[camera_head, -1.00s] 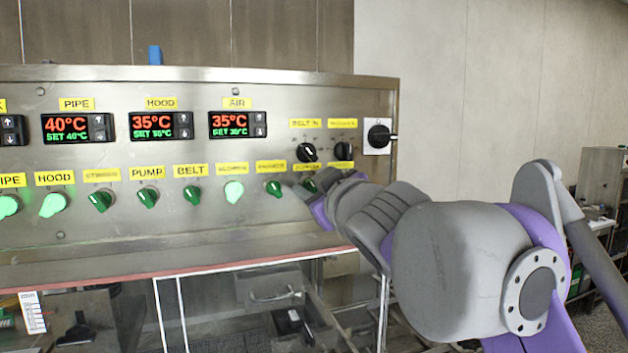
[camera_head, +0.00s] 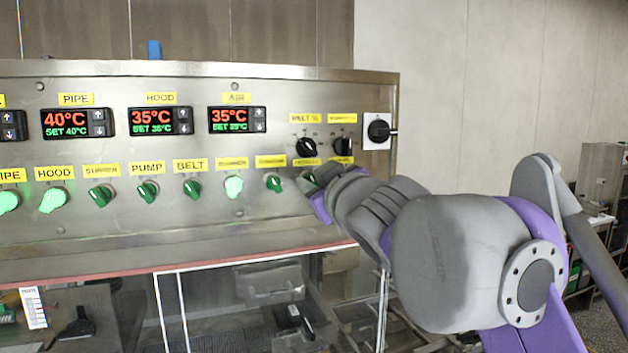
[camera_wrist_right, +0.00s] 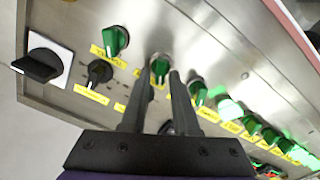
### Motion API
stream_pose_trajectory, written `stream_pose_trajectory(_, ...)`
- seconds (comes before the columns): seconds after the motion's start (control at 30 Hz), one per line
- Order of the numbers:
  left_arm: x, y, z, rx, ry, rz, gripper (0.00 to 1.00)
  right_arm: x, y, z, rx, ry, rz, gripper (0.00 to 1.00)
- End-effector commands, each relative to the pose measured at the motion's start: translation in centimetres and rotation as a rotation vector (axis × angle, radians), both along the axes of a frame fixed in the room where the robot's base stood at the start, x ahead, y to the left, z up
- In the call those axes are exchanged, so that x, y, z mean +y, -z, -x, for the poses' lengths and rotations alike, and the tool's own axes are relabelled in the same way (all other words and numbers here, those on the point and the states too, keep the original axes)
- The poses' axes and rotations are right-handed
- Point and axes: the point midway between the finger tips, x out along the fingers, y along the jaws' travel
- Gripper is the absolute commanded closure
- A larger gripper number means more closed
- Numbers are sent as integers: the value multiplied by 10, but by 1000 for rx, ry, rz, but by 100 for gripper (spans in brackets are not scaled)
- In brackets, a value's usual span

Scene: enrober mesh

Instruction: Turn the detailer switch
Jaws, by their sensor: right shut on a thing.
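My right gripper (camera_head: 308,184) reaches in from the right to the lower row of green switches on the steel control panel (camera_head: 280,230). In the right wrist view the gripper (camera_wrist_right: 160,74) has its two dark fingers on either side of a green switch (camera_wrist_right: 160,66), shut on it. This switch is second from the panel's right end in its row. Its yellow label (camera_head: 307,162) is too blurred to read for certain. In the head view the fingers and wrist mostly hide the switch. The last green switch of the row (camera_wrist_right: 115,40) shows in the wrist view, apart from the fingers.
Two black knobs (camera_head: 306,147) sit just above the gripper, and a larger black rotary switch (camera_head: 379,131) on a white plate is at the panel's right end. Another green switch (camera_head: 273,183) is close on the left. A reddish ledge (camera_head: 180,266) runs below the panel.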

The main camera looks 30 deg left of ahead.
Motion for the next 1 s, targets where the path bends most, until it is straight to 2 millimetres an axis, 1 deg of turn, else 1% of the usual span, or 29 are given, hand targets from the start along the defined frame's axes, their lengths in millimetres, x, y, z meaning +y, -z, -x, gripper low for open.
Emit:
stream_pose_trajectory(0.27,0,3,1,2,0,0,55,-1,0,-2,135,0,-115,100)
stream_pose_trajectory(0.8,0,7,3,5,0,0,55,-4,-1,-5,516,-1,-442,100)
stream_pose_trajectory(1.0,0,8,3,6,0,0,55,-4,-1,-5,630,-2,-539,100)
